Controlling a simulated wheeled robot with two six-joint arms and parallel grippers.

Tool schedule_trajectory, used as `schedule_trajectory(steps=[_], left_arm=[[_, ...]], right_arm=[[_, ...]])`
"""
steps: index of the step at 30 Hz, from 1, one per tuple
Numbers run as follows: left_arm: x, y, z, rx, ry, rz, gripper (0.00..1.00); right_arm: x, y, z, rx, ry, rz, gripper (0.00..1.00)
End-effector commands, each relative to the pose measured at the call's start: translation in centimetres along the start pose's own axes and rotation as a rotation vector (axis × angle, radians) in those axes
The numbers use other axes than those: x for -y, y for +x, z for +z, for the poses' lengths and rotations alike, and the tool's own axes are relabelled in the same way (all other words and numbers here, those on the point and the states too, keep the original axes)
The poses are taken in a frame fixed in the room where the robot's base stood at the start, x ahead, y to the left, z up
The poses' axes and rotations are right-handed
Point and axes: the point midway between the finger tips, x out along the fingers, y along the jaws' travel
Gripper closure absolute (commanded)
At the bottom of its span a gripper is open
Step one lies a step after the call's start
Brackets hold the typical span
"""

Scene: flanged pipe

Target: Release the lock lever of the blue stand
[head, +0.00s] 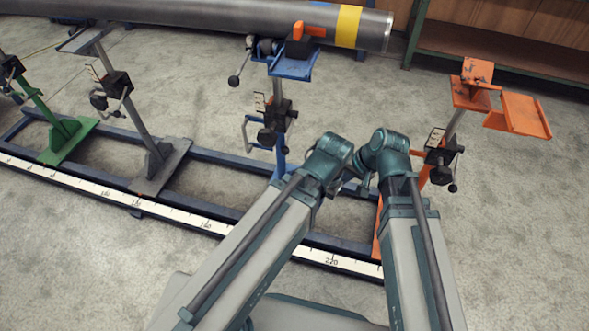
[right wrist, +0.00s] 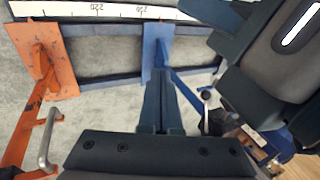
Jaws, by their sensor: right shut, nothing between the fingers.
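The blue stand (head: 279,170) is upright near the middle of the head view, with a dark clamp block and a scale plate on its post. A black-knobbed lever (head: 266,137) shows at that block. In the right wrist view the blue post (right wrist: 185,91) slants beside my fingers, and a lever with a round end (right wrist: 207,95) shows just right of them. My right gripper (right wrist: 161,85) is shut and empty, apparently apart from the lever. My wrists hide its fingers in the head view. My left arm's wrist (head: 329,160) is right of the blue post; its fingers cannot be made out.
An orange stand (head: 477,84) is right, grey (head: 140,110) and green (head: 62,135) stands left. A blue rail frame (head: 215,211) with a scale strip (head: 155,217) runs along the floor.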

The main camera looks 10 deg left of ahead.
Motion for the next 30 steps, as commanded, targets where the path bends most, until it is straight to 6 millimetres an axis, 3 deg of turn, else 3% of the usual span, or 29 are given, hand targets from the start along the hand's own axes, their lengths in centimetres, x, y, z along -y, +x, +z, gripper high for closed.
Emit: schedule_trajectory(steps=[1, 3, 9, 15, 21, 30], left_arm=[[-0.4, 3.9, -0.2, 0.0, 0.0, 0.0, 1.0], [-0.6, 6.4, -0.4, -0.001, 0.0, -0.001, 1.0], [-1.3, 13.6, -0.8, -0.002, 0.0, -0.001, 1.0], [-1.9, 19.6, -1.1, -0.003, 0.0, -0.002, 1.0], [-2.2, 22.9, -1.3, -0.003, 0.0, -0.002, 1.0], [-2.2, 23.2, -1.4, -0.003, 0.0, -0.002, 1.0]], right_arm=[[-0.6, 3.4, -0.7, -0.018, 0.042, -0.055, 1.0], [-0.2, 5.5, -1.7, -0.044, 0.105, -0.138, 1.0], [0.4, 10.4, -5.0, -0.103, 0.298, -0.376, 1.0], [0.5, 13.3, -8.2, -0.139, 0.488, -0.595, 1.0], [1.6, 13.6, -11.2, -0.138, 0.669, -0.805, 1.0], [2.9, 12.2, -12.8, -0.116, 0.782, -0.934, 1.0]])
